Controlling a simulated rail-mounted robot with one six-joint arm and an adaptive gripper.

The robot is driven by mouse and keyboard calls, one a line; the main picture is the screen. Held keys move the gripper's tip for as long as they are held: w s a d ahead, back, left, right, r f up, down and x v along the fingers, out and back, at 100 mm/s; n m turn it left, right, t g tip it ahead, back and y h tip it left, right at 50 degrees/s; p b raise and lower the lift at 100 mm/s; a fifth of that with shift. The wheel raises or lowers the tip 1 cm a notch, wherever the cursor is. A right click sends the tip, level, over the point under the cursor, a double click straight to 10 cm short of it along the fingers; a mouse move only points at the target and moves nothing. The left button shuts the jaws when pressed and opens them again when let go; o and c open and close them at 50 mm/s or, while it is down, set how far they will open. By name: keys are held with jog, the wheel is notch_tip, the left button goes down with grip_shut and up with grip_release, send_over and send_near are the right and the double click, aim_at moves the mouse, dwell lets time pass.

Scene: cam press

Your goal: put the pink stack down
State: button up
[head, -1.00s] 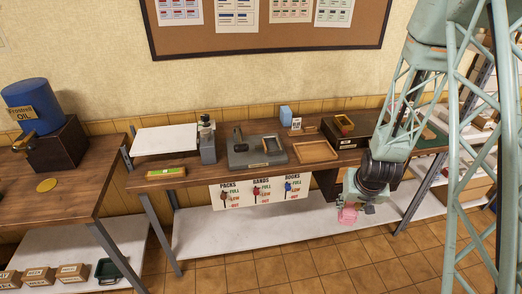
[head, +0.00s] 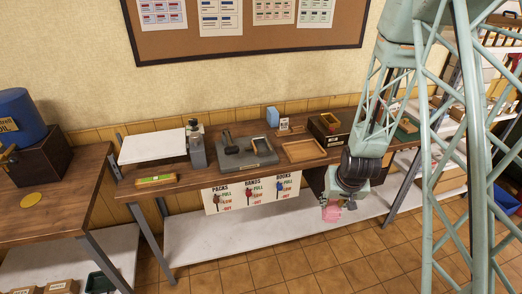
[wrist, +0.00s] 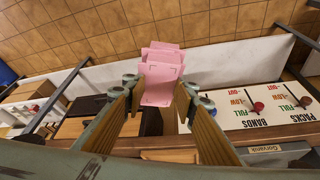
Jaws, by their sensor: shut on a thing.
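The pink stack (wrist: 162,75) is a small pile of pink sheets or cards, a little fanned out. My gripper (wrist: 158,98) is shut on it; the stack sits between the two fingertips in the wrist view. In the head view the pink stack (head: 331,213) hangs under my gripper (head: 335,200), in front of the workbench and above the floor and low white shelf. It appears clear of any surface. The far side of the stack is hidden.
The wooden workbench (head: 225,178) carries a wooden tray (head: 303,151), a grey press base (head: 247,152), a dark box (head: 329,128) and a white board (head: 152,146). A sign (head: 252,192) hangs on its front. The low white shelf (head: 240,230) is mostly bare. Another table (head: 60,195) stands left.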

jog(key=shift+w+a, duration=0.1)
jog(key=shift+w, duration=0.5)
jog(key=w+a+r+n, duration=0.1)
jog(key=w+a+r, duration=0.3)
jog(key=w, duration=0.4)
jog(key=w+a+r+n+y, duration=0.1)
jog(key=w+a+r, duration=0.2)
jog(key=w, duration=0.6)
jog(key=w+a+r+n, duration=0.2)
jog(key=w+a+r, duration=0.2)
jog(key=w, duration=0.5)
jog(key=shift+a+r+y, duration=0.3)
jog(key=shift+a+r, duration=0.05)
jog(key=shift+a, duration=0.85)
jog(key=w+a+f, duration=0.1)
jog(key=w+a, duration=0.3)
jog(key=a, duration=1)
jog(key=shift+f+p, duration=0.2)
jog(key=shift+p, duration=0.25)
jog(key=shift+a, duration=0.15)
